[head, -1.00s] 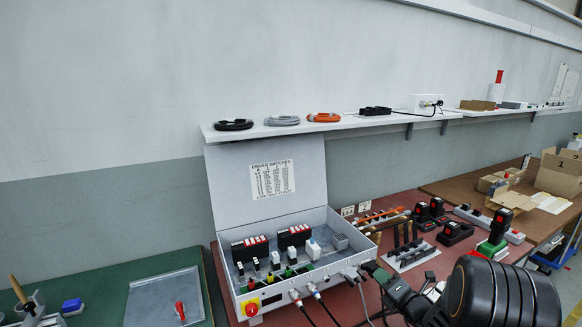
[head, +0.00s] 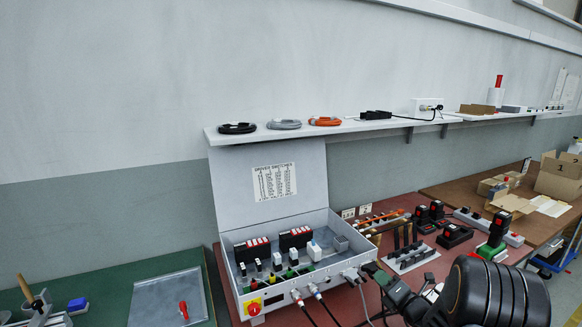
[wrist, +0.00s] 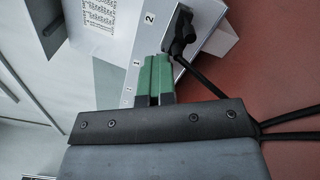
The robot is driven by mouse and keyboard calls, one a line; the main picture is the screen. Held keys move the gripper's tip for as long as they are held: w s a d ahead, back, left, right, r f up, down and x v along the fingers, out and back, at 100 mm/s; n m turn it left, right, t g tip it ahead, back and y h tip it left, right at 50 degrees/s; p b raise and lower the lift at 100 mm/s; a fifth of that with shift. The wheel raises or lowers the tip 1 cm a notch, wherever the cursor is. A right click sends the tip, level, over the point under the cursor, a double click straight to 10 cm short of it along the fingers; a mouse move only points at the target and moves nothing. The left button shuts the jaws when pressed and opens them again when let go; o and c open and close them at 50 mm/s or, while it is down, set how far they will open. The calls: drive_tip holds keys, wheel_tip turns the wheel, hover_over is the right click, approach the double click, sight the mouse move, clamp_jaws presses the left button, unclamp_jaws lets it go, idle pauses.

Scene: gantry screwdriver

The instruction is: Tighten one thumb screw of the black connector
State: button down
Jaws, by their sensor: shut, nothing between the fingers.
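The black connector (wrist: 182,32) shows in the wrist view, plugged on the labelled side of the pale control box, beside the number 2, with black cable trailing right. Its thumb screws are too small and dark to make out. My gripper (wrist: 156,60) has green fingers, closed together and empty, with the tips close to the panel just left of the connector. I cannot tell whether they touch anything. In the head view my gripper (head: 371,268) is at the box's front right corner; I cannot make out the black connector there.
The open control box (head: 228,290) holds switches and modules. A grey connector (head: 350,275) and other cabled plugs line its front, close to my gripper. A black rack (head: 412,262) and cordless tools stand to the right. A shelf (head: 355,126) with cable coils runs above.

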drive_tip(key=shift+w+f, duration=0.1)
drive_tip(key=shift+f, duration=0.3)
drive_tip(key=shift+r, duration=0.15)
drive_tip(key=shift+d+p, duration=0.4)
drive_tip(key=shift+d+f, duration=0.55)
drive_tip(key=shift+f, duration=0.25)
drive_tip(key=s, duration=0.3)
drive_tip(key=s+d+r+p, duration=0.1)
drive_tip(key=shift+s+r, duration=0.1)
drive_tip(key=shift+s, duration=0.1)
